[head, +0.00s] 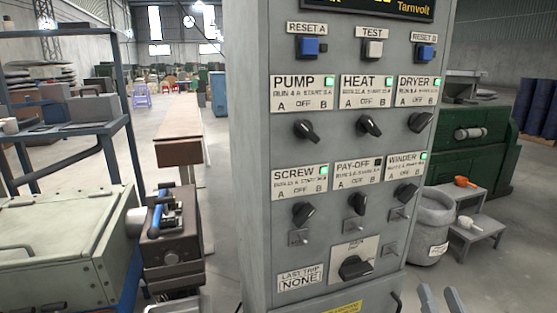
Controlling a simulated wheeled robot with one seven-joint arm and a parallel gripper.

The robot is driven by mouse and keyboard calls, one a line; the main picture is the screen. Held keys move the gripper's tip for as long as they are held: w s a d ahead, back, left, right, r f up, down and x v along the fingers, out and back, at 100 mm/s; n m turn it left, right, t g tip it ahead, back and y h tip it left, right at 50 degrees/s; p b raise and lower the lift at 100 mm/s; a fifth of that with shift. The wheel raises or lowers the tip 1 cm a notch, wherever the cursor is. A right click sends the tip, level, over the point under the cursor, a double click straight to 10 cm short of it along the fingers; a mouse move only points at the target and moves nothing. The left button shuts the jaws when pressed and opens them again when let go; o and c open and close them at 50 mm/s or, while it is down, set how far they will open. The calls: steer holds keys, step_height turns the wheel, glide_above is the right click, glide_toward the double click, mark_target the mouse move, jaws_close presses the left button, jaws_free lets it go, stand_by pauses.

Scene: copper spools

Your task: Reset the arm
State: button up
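My gripper (441,300) shows at the bottom edge, right of the middle. Its two grey fingertips stand apart with nothing visible between them; the rest of it is out of frame. It is in front of the lower right of a tall grey control cabinet (250,180) and appears clear of it. The cabinet carries blue RESET A (308,47) and RESET B (425,52) buttons and a pale TEST button (373,49). Below are black knobs labelled PUMP, HEAT, DRYER, SCREW, PAY-OFF and WINDER. Green lamps are lit on all but PAY-OFF, whose lamp is dark.
A LAST TRIP plate (299,281) reads NONE, beside a large main knob (355,267). A grey bin (430,228) and small steps (475,235) stand at right. Machinery (172,240) and a blue rack (70,130) are at left. Open floor shows at lower right.

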steer(key=s+a+f+n+g, duration=0.1)
steer(key=s+f, duration=0.3)
steer(key=s, duration=0.7)
steer(key=s+a+f+n+g+y, duration=0.1)
steer(key=s+f, duration=0.4)
steer(key=s, duration=0.6)
steer(key=s+a+f+n+g+y, duration=0.1)
steer(key=s+a+f+g, duration=0.2)
steer(key=s, duration=0.8)
step_height(320, 180, down, 2)
steer(key=shift+s+a+g, duration=0.3)
steer(key=shift+s+a, duration=0.05)
steer(key=shift+a, duration=0.7)
